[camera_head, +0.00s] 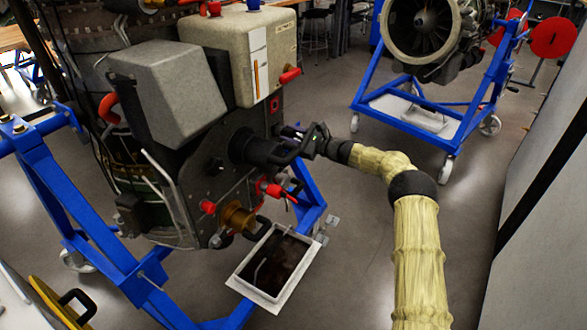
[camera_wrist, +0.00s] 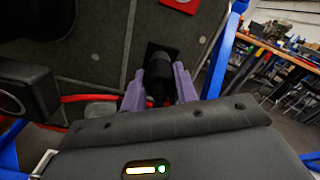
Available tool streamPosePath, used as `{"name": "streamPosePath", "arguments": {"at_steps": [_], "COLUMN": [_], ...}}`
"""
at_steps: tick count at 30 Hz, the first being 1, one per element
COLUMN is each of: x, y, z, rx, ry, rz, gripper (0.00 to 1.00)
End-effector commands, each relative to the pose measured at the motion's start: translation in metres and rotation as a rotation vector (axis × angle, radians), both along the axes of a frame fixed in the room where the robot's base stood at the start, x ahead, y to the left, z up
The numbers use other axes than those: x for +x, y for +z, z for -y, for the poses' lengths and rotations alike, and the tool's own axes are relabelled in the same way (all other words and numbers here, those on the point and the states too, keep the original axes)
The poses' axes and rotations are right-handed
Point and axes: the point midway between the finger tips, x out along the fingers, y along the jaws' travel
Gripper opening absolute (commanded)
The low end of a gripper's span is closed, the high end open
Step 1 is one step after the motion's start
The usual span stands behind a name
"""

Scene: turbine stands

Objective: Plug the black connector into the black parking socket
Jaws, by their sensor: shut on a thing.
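My gripper (camera_wrist: 160,90) has its two purple fingers shut on a black cylindrical connector (camera_wrist: 158,78) in the wrist view. The connector points at a black square socket (camera_wrist: 162,51) on the grey panel, in line with it. Its front end meets or nearly meets the socket; I cannot tell whether it is seated. In the head view my gripper (camera_head: 294,133) is at the right side of the engine panel, at the end of my yellow-sleeved arm. The connector and socket are mostly hidden there by the gripper and a large black fitting.
The large black fitting with a handle (camera_head: 255,148) sits close left of my gripper. Red-capped ports (camera_head: 272,189) and a brass port (camera_head: 238,218) are below it. A blue stand (camera_head: 310,210) and a drip tray (camera_head: 238,278) are underneath.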

Motion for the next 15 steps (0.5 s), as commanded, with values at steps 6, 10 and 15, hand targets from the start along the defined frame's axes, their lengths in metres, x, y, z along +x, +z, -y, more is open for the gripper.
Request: {"name": "streamPosePath", "arguments": {"at_steps": [6, 10, 15], "x": [0.0001, 0.0008, 0.0006], "y": [0.0001, 0.0001, 0.0], "z": [0.0003, -0.0009, -0.0009], "rx": [0.0, -0.001, -0.001], "ry": [0.0, -0.001, -0.001], "rz": [0.0, 0.0, 0.0], "gripper": [0.0, 0.0, 0.4]}}
